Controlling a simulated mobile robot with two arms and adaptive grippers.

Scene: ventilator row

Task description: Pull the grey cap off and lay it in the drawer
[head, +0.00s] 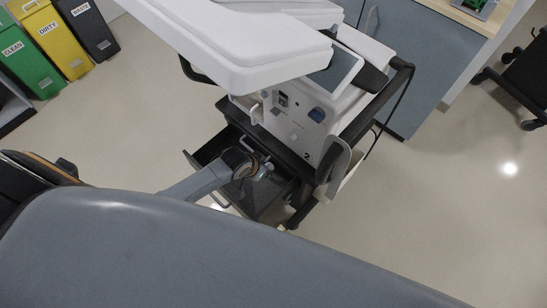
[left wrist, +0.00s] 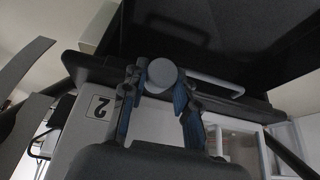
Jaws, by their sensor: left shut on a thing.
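The grey cap (left wrist: 162,72) shows its round end between the fingertips of my left gripper (left wrist: 160,85) in the left wrist view. The gripper, with blue-lined fingers, is shut on it. In the head view my left gripper (head: 255,168) is low beside the ventilator (head: 300,115), over the open dark drawer (head: 268,207). I cannot make out the cap clearly there, nor its exact height above the drawer. My right gripper is not in view.
A white panel (head: 245,45) overhangs the ventilator. Its black cart rail (head: 385,105) runs along the right. Green (head: 25,60), yellow (head: 55,38) and black (head: 88,25) bins stand at the upper left.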

